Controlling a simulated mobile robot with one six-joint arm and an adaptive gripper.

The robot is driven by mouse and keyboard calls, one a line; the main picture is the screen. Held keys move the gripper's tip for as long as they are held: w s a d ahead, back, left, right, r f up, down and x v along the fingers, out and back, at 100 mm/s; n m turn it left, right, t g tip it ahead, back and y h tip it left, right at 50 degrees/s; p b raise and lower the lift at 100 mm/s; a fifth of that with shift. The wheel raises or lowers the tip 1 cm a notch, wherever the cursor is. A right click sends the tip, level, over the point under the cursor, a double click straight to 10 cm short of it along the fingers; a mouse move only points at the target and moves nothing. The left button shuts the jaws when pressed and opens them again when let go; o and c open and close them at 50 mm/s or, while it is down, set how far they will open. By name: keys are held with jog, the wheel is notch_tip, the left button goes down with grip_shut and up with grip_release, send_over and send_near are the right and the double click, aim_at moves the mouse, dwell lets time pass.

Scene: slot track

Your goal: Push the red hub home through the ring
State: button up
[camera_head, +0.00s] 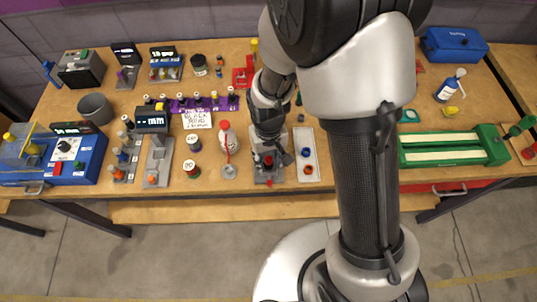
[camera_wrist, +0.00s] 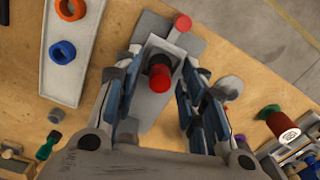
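A red-topped hub (camera_wrist: 160,77) with a dark body stands on a grey fixture (camera_wrist: 150,27) in the wrist view. I cannot clearly make out a ring around the hub. A second red cylinder (camera_wrist: 183,22) sits toward the fixture's far end. My gripper (camera_wrist: 162,66) has its fingers spread on either side of the hub, with gaps to it. In the head view my gripper (camera_head: 268,152) is above the grey fixture (camera_head: 270,181) near the table's front edge, hiding part of it. Red parts show there too.
A red-capped bottle (camera_head: 228,138) and a small grey disc (camera_head: 229,171) stand left of the fixture. A green box (camera_head: 490,145) lies far right.

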aim_at(268, 159)
notch_tip(268, 159, up, 12)
dwell(0.5)
